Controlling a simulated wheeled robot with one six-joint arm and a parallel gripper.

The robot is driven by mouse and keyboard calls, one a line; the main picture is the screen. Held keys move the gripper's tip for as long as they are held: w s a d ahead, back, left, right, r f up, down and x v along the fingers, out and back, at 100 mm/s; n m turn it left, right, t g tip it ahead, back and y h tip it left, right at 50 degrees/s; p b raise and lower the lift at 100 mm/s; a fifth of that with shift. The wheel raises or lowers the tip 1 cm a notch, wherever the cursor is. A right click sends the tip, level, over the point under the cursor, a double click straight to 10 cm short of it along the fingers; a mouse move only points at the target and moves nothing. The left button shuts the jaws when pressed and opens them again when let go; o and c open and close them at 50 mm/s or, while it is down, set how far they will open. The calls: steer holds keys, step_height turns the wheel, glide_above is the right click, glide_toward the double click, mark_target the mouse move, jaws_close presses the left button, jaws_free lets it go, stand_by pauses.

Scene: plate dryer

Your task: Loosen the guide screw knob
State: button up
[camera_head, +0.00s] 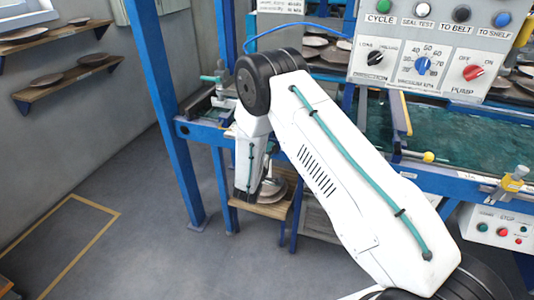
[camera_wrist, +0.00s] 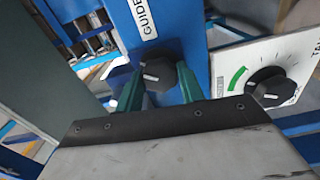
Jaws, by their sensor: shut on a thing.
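The guide screw knob (camera_wrist: 159,74) is black with a white pointer line. It sits on a blue post under a white label (camera_wrist: 139,17) that reads "GUIDE". My gripper (camera_wrist: 157,84) has its two green fingers on either side of the knob in the wrist view, shut on it. In the head view my own arm covers this spot, so neither the knob nor the fingertips can be made out there.
Right of the post, a second black knob (camera_wrist: 270,86) sits on a white panel with a green arc. In the head view, a control box (camera_head: 424,48) with knobs and buttons hangs at upper right. A wooden shelf (camera_head: 262,208) stands below the arm. Open floor lies at left.

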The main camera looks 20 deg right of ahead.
steer(key=shift+a, duration=0.15)
stand_by(0.4)
steer(key=o, duration=1)
steer(key=shift+a, duration=0.1)
steer(key=shift+m, duration=0.3)
steer(key=v, duration=0.7)
steer(key=shift+s, duration=0.25)
